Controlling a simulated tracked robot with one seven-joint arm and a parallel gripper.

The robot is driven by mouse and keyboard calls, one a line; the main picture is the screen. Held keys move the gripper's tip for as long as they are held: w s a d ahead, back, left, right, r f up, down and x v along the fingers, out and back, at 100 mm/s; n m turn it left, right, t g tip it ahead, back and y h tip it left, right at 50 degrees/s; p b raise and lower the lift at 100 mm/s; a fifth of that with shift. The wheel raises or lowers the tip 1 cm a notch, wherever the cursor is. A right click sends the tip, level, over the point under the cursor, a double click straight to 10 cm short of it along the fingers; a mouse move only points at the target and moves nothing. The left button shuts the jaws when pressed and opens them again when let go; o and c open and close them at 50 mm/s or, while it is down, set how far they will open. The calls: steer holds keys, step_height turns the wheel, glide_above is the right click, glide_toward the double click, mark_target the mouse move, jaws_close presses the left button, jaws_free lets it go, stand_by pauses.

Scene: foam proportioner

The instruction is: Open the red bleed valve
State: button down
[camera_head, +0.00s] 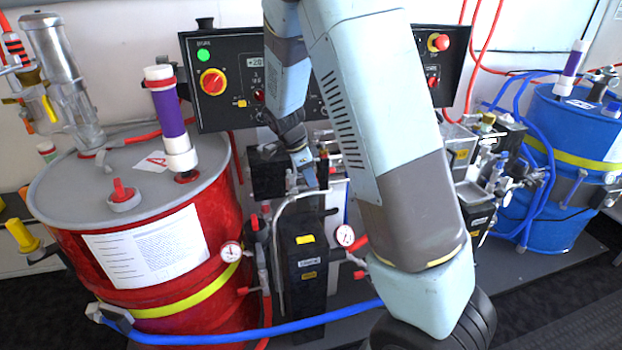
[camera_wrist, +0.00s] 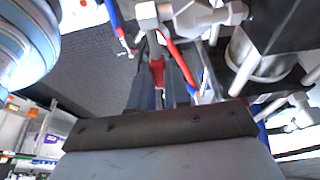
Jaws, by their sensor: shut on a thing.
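In the wrist view, my gripper (camera_wrist: 159,80) has its two dark fingers close together, pinching a small red handle, apparently the red bleed valve (camera_wrist: 158,70). A red bar beside it slants down to the right, near pale metal fittings (camera_wrist: 190,15). The fingers partly cover the handle, so its exact angle cannot be told. In the head view, my arm reaches down to the black pump unit (camera_head: 305,260) between the drums. The fingertips and the held handle cannot be made out there.
A red drum (camera_head: 225,215) stands left and a blue drum (camera_head: 540,160) right. A black control panel (camera_head: 222,105) is behind my arm. Pressure gauges (camera_head: 345,235) (camera_head: 231,251) flank the pump. A blue hose (camera_head: 270,332) crosses in front.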

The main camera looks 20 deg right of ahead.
mark_target(293, 186)
steer(key=shift+w+a+r+h, duration=0.1)
steer(key=shift+a+r+h, duration=0.25)
steer(key=shift+h, duration=0.4)
steer(key=shift+a+r+h, duration=0.2)
steer(key=shift+a+h, duration=0.2)
steer(key=shift+h, duration=0.35)
steer(key=shift+a+r+h, duration=0.25)
steer(key=shift+a+h, duration=0.3)
steer(key=shift+h, duration=0.45)
steer(key=shift+a+r+h, duration=0.15)
steer(key=shift+a+h, duration=0.5)
steer(key=shift+h, duration=0.55)
steer(key=shift+a+r+h, duration=0.15)
steer(key=shift+a+h, duration=0.45)
steer(key=shift+h, duration=0.6)
steer(key=c, duration=1.1)
jaws_free()
